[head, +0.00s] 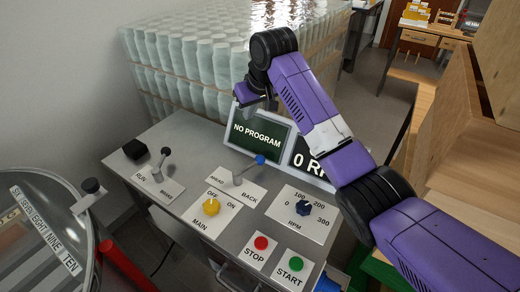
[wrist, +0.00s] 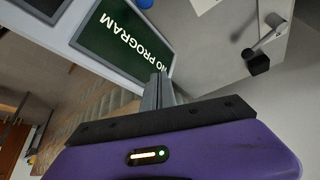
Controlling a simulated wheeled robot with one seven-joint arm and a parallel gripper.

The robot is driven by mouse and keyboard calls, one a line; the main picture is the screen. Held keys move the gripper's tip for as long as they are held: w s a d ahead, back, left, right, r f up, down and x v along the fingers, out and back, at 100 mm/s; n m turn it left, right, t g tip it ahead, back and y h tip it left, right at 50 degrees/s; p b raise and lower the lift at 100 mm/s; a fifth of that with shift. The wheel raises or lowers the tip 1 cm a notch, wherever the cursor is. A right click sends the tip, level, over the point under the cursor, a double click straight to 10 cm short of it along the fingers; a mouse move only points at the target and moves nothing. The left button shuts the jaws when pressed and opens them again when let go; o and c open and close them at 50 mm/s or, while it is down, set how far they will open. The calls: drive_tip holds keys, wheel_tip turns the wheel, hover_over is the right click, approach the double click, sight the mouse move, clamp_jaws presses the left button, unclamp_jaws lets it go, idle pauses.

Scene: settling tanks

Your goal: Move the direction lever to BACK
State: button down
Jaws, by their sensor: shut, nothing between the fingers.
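My gripper (head: 262,103) is above and behind the lever, in front of the NO PROGRAM screen, apart from the lever. Its fingers (wrist: 160,90) are shut and empty.
The NO PROGRAM screen (head: 257,135) stands behind. Stacked jars (head: 190,60) fill the back.

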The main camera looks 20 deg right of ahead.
sight(250, 168)
drive_tip(key=shift+g, duration=0.8)
drive_tip(key=f, duration=1)
drive_tip(key=shift+w+f+p, duration=0.2)
drive_tip(key=shift+f+p, duration=0.15)
drive_tip(key=shift+f, duration=0.25)
drive_tip(key=shift+s+d+f+p, duration=0.2)
drive_tip(key=shift+s+p, duration=0.25)
drive_tip(key=shift+s, duration=0.5)
drive_tip(key=shift+s+d+f+p, duration=0.15)
drive_tip(key=shift+s+p, duration=0.25)
drive_tip(key=shift+s, duration=0.55)
drive_tip(key=shift+a, duration=0.1)
drive_tip(key=shift+r, duration=0.1)
